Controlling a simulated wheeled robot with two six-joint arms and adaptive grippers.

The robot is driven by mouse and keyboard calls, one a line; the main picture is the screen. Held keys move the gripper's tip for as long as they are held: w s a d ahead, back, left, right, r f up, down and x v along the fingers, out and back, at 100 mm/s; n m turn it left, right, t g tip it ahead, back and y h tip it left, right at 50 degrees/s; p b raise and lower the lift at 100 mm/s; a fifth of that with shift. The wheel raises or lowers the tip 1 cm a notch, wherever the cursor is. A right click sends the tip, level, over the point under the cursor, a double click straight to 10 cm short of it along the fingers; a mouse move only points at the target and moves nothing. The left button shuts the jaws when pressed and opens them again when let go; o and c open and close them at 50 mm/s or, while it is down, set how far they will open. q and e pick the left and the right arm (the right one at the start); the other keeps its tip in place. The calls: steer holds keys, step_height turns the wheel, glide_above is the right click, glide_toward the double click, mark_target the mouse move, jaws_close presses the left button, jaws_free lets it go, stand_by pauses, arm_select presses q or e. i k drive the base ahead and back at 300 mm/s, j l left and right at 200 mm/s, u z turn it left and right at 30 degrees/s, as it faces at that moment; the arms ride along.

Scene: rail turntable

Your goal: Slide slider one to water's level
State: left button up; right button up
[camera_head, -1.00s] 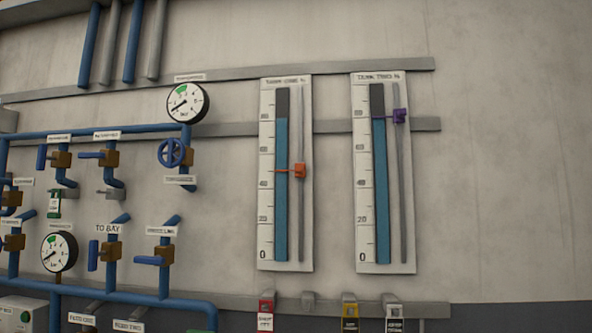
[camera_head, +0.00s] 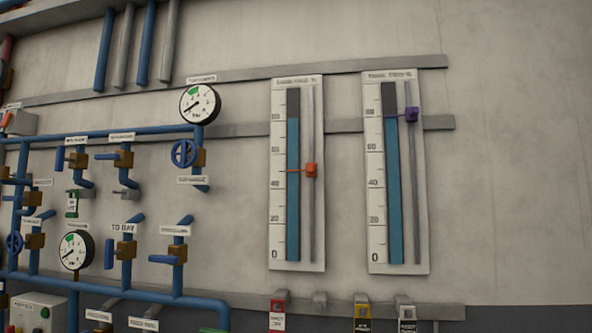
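The tank one gauge panel (camera_head: 319,230) is on the wall right of centre. Neither of my grippers is in view.
Blue pipes (camera_head: 150,296) with valves and two round dials, the upper one (camera_head: 200,104), fill the left. Coloured tagged fittings, one yellow (camera_head: 362,311), sit on a rail below the gauges. The wall at right is bare.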

mark_target(311, 168)
steer(key=i+j+z, duration=0.1)
steer(key=j, duration=0.2)
steer(key=i+j+z, duration=0.25)
steer(key=j, duration=0.4)
steer(key=i+j+z, duration=0.1)
steer(key=i+j, duration=0.15)
steer(key=i+j+z, duration=0.15)
steer(key=j, duration=0.3)
steer(key=k, duration=0.05)
